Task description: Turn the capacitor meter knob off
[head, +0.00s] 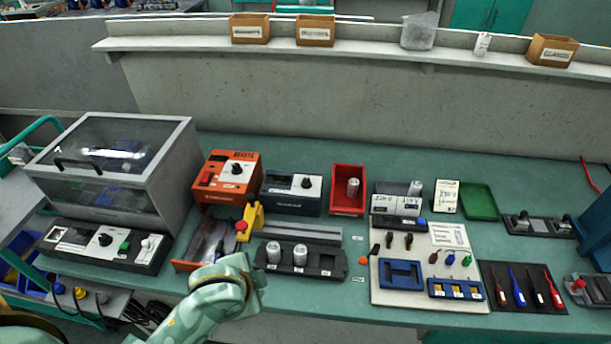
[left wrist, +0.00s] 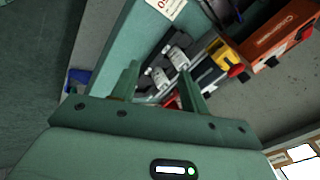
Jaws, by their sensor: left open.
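A dark grey box meter (head: 284,203) with a round black knob (head: 307,183) stands at mid-bench. An orange box (head: 212,184) with its own black knob (head: 236,169) is left of it. I cannot read their labels, so I cannot tell which is the capacitor meter. The orange box also shows at upper right in the left wrist view (left wrist: 278,40). My left gripper (left wrist: 160,80) is open, with nothing between its fingers, pointing towards the bench. In the head view my left arm reaches in at the front edge, apart from both knobs. My right gripper is not in view.
A black holder (head: 327,268) with two grey capacitors and a yellow block (head: 256,216) with a red button stand in front of the boxes. A clear-lidded cabinet (head: 180,165) is at left. A red bin (head: 348,205) is right of the grey meter.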

